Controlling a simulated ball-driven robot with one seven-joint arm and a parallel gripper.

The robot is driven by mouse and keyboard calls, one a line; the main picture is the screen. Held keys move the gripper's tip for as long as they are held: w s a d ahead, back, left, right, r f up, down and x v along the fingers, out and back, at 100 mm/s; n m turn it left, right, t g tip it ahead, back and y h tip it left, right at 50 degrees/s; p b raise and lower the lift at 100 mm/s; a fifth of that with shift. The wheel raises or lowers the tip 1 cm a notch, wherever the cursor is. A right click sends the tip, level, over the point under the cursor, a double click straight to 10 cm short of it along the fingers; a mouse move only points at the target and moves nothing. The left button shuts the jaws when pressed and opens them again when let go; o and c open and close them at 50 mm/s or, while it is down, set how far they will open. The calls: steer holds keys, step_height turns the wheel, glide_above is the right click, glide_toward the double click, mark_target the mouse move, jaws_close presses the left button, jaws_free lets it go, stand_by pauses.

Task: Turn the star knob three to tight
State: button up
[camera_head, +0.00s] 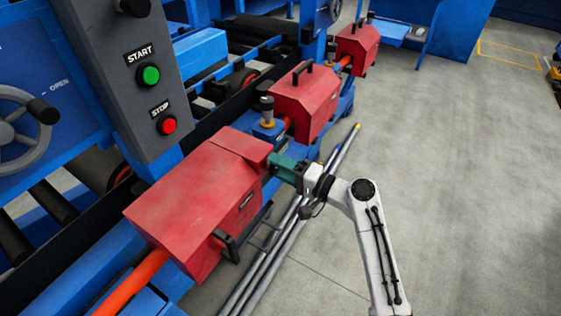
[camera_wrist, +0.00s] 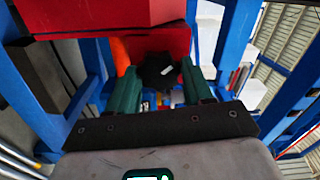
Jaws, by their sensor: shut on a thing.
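A black star knob (camera_wrist: 158,71) with a pale mark on it shows in the wrist view, just under the edge of a red cover (camera_wrist: 110,14). The green fingers of my gripper (camera_wrist: 160,78) stand on either side of it, and my gripper is shut on it. In the head view my gripper (camera_head: 274,160) reaches in at the right end of the nearest red cover (camera_head: 195,195). The knob itself is hidden there. I cannot tell which way the pale mark counts as tight.
Two more red covers (camera_head: 306,100) (camera_head: 358,46) stand farther along the blue machine frame. A grey panel (camera_head: 122,62) carries a green START button (camera_head: 149,75) and a red STOP button (camera_head: 166,124). Long grey rods (camera_head: 270,262) lie on the floor beside the frame. Open floor (camera_head: 450,190) lies to the right.

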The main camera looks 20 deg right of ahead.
steer(key=shift+f+m+p, duration=0.2)
steer(key=shift+m+p, duration=2.35)
steer(key=shift+m, duration=1.55)
steer(key=shift+f, duration=0.1)
steer(key=o, duration=1)
steer(key=shift+s, duration=0.1)
steer(key=b+v, duration=0.1)
steer(key=v, duration=0.9)
steer(key=shift+s+d, duration=0.25)
